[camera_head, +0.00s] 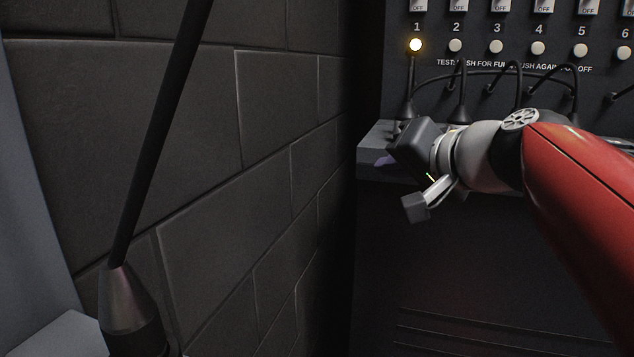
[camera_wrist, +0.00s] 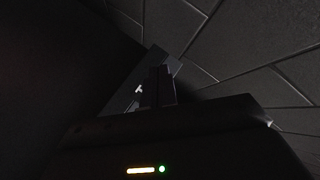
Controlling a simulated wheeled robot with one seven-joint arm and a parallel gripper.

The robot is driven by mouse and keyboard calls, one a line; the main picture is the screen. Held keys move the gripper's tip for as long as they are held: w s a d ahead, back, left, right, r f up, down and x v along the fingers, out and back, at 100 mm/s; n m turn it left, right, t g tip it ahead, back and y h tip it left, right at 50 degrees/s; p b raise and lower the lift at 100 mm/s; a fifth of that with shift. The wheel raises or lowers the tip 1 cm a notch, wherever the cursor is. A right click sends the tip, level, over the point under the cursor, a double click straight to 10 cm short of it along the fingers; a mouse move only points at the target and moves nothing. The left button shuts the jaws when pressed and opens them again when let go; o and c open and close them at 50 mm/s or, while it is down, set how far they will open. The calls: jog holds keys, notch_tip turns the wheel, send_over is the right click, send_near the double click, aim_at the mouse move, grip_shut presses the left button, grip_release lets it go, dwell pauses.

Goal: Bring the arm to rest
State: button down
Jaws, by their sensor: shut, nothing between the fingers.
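My gripper (camera_wrist: 158,72) shows in the wrist view with its two fingers together and nothing between them. In the head view my red arm reaches in from the right. The dark hand at its end is in front of the left end of the grey ledge, under the button panel (camera_head: 398,75). The fingers are mostly hidden there behind the hand. I cannot tell whether the hand touches the ledge.
Button 1 (camera_head: 415,45) glows warm white; buttons 2 (camera_head: 456,45) to 6 look unlit. Black cables (camera_head: 462,90) hang below the buttons to the grey ledge (camera_head: 376,137). A dark block wall (camera_head: 200,130) stands close on the left.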

jog(key=s+d+f+n+g+h+p, duration=0.1)
jog(key=s+d+f+n+g+h, duration=0.1)
jog(key=s+f, duration=0.7)
jog(key=s+d+f+n+g+h, duration=0.2)
jog(key=s+f+g+h, duration=0.2)
jog(key=s+f, duration=0.5)
notch_tip(320, 180, down, 8)
jog(key=shift+s+d+f+g+p, duration=0.2)
jog(key=shift+s+g+p, duration=0.15)
jog(key=shift+s+g, duration=0.05)
